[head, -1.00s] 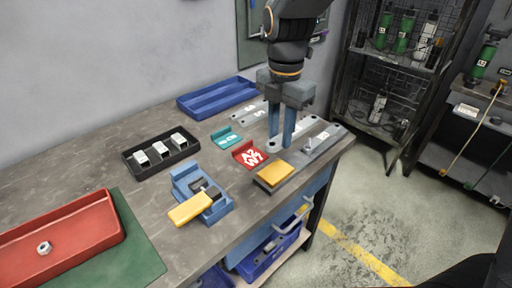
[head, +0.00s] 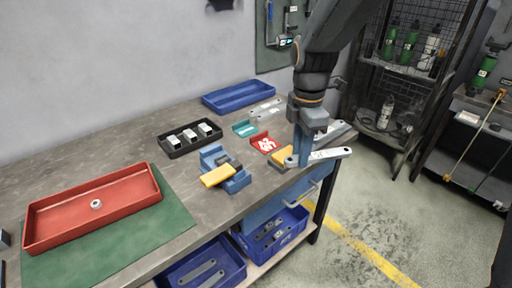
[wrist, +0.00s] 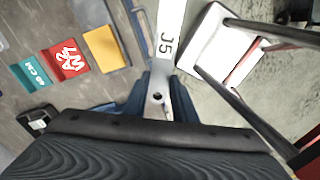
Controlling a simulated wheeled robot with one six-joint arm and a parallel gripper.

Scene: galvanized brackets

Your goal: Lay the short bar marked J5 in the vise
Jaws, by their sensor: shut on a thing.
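My gripper (head: 303,160) is shut on a pale grey bar marked J5 (wrist: 166,45), holding it near one end, by a round hole. In the head view the bar (head: 331,153) looks roughly level, its free end pointing right, over the bench's front right edge. In the wrist view my gripper's blue fingers (wrist: 160,100) sit on both sides of the bar. The vise (head: 238,183), blue with a yellow part on its front, stands on the bench to the left of my gripper. I see no bar in its jaws, though its gap is small in view.
Behind are a black tray (head: 175,152) with white-topped blocks and a blue tray (head: 238,96). A red tray (head: 60,216) lies left.

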